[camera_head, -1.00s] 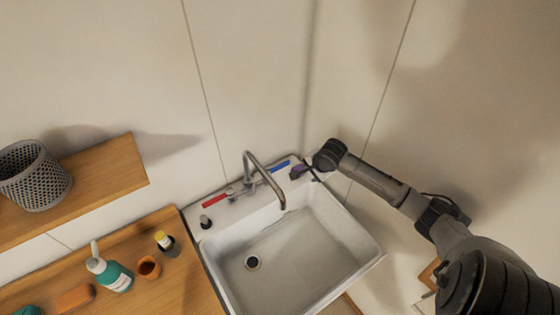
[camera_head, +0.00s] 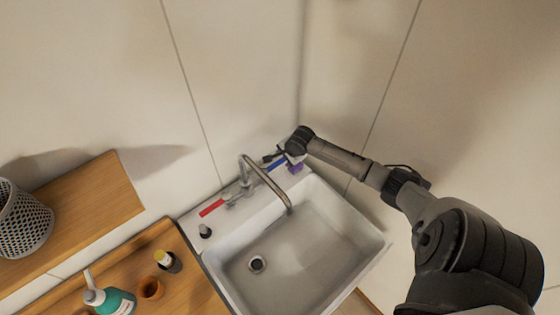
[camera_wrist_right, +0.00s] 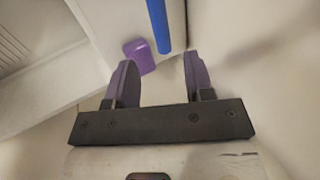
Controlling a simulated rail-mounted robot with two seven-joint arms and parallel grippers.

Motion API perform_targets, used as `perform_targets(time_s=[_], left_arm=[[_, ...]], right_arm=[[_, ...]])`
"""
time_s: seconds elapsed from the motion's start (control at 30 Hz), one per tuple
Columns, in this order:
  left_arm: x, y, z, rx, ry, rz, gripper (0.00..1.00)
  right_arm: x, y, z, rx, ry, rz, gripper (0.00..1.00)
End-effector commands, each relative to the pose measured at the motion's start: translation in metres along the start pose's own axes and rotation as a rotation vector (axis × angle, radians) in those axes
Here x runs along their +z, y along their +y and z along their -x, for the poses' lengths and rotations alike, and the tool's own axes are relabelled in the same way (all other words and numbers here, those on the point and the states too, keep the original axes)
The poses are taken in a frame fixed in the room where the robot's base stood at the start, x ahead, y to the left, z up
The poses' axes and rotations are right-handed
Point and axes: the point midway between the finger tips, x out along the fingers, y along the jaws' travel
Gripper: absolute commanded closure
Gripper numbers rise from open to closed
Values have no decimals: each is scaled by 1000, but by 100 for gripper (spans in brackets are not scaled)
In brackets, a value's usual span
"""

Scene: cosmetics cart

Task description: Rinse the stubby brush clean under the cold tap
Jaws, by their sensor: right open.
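The sink's tap (camera_head: 262,180) has a curved metal spout over the white basin (camera_head: 305,250), with a red lever (camera_head: 212,208) on the left and a blue lever (camera_head: 277,167) on the right. I cannot see any water running. My right gripper (camera_head: 275,157) is at the blue lever. In the right wrist view the gripper (camera_wrist_right: 160,65) is open, and the end of the blue lever (camera_wrist_right: 158,25) points in between its fingertips. A short dark item (camera_head: 205,231) stands on the sink's left rim; I cannot tell whether it is the stubby brush. My left gripper is out of view.
A purple block (camera_head: 295,168) lies on the rim beside the blue lever. Walls stand close behind and right.

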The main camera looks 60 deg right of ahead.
Motion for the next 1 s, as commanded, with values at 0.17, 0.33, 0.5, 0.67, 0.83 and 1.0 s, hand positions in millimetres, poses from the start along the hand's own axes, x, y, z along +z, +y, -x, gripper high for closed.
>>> perform_targets(time_s=[0.17,0.33,0.5,0.67,0.83,1.0], left_arm=[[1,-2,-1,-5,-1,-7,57],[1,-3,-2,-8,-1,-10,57],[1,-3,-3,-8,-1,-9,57],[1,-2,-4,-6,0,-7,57],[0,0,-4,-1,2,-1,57],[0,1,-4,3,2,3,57]], right_arm=[[0,0,-31,1,0,-2,52],[0,0,-52,0,0,-1,52],[0,0,-65,0,0,0,52],[0,0,-70,0,0,1,52],[0,0,-71,-1,0,2,52],[0,0,-71,0,0,2,53]])
